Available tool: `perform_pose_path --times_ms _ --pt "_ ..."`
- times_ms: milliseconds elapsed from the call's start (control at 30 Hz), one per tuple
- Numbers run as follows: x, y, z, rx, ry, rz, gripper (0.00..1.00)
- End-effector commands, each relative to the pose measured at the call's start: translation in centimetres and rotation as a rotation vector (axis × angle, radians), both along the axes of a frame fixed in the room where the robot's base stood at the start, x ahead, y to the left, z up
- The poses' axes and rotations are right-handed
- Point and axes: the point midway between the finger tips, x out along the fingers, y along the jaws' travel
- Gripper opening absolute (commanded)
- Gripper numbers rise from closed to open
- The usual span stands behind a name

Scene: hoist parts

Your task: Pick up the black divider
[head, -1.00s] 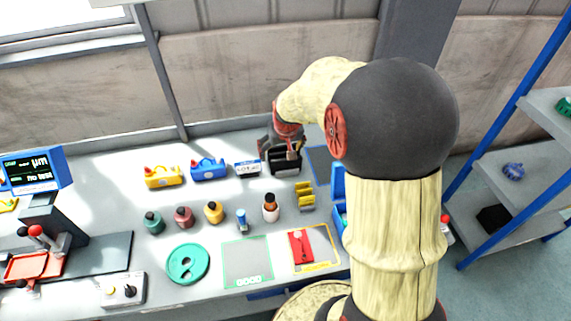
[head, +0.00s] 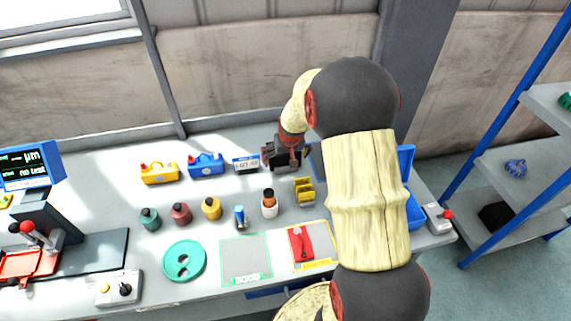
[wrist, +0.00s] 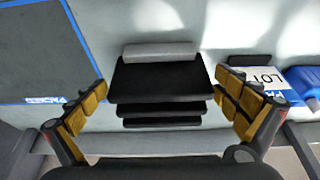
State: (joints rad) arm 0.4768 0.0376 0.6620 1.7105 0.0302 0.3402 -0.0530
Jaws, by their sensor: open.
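The black dividers show in the wrist view as several dark flat plates (wrist: 160,80) in a stepped row, with a grey bar (wrist: 160,51) along one edge. Which single plate is the task's divider, I cannot tell. In the head view the black divider holder (head: 287,161) stands at the back of the bench, partly hidden by my gripper. In the head view my gripper (head: 284,155) is over the holder.
A LOT label stand (head: 246,164) is left of the holder. A yellow rack (head: 304,191) and a white bottle with an orange and black top (head: 269,204) stand in front. A blue bin (head: 408,190) is to the right, partly behind my arm.

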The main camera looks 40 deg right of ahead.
Motion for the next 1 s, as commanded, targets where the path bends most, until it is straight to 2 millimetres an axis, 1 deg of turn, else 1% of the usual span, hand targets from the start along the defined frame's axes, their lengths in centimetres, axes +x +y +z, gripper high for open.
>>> perform_pose_path --times_ms 200,567,767,867,967,1000 --pt "0.1 0.0 0.1 -0.001 -0.002 0.0 1.0" --pt "0.1 0.0 0.0 0.0 -0.001 0.0 0.8" --pt "0.1 0.0 0.1 0.0 -0.001 0.0 0.79" --pt "0.1 0.0 0.5 -0.001 -0.002 0.0 0.79" --pt "0.1 0.0 1.8 -0.001 -0.002 0.0 0.79" --pt "0.1 -0.1 2.5 -0.001 -0.003 0.0 0.79"
